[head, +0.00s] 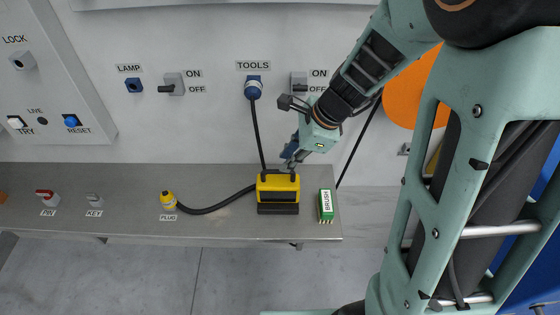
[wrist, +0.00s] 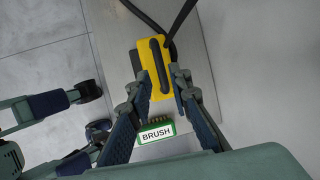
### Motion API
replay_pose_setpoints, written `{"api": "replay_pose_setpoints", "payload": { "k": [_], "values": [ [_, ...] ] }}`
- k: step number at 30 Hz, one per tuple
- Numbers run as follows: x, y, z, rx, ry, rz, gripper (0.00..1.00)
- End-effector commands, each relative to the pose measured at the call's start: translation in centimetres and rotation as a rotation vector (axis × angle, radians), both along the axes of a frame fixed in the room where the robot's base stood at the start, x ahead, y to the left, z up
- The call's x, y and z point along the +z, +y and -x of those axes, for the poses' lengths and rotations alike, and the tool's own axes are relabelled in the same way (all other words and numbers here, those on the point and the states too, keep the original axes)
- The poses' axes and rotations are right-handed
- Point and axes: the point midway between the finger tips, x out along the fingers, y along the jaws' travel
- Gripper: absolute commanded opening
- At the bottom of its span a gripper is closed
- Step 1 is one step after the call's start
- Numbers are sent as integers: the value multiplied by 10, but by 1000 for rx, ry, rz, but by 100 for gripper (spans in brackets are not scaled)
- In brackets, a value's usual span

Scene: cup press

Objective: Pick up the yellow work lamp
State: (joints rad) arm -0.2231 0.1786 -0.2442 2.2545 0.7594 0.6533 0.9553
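The yellow work lamp (head: 278,186) stands on the grey shelf, with a black handle on top and a dark front. In the wrist view the lamp (wrist: 147,57) lies ahead of my gripper, its black handle (wrist: 158,65) running lengthwise on top. My gripper (head: 289,162) is just above and behind the lamp in the head view. In the wrist view the fingers of my gripper (wrist: 162,80) are spread apart, with their tips on either side of the handle's near end. Whether they touch it I cannot tell.
A black cable joins the lamp to a yellow plug (head: 169,201) on the left. Another cable hangs from the blue TOOLS socket (head: 253,88) behind. The shelf (head: 125,205) has free room left of the plug.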

Motion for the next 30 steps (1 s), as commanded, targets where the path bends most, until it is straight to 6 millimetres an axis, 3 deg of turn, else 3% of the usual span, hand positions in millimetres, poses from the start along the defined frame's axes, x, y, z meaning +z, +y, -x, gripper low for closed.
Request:
{"api": "replay_pose_setpoints", "payload": {
  "k": [1,8,18,26,30],
  "values": [
    [-10,3,-1,-1,4,0,18],
    [-26,10,-5,0,1,1,18],
    [-68,24,-13,-1,1,1,18],
    [-70,25,-14,-1,-2,1,18],
    [-70,25,-14,-1,-1,1,5]
  ]
}}
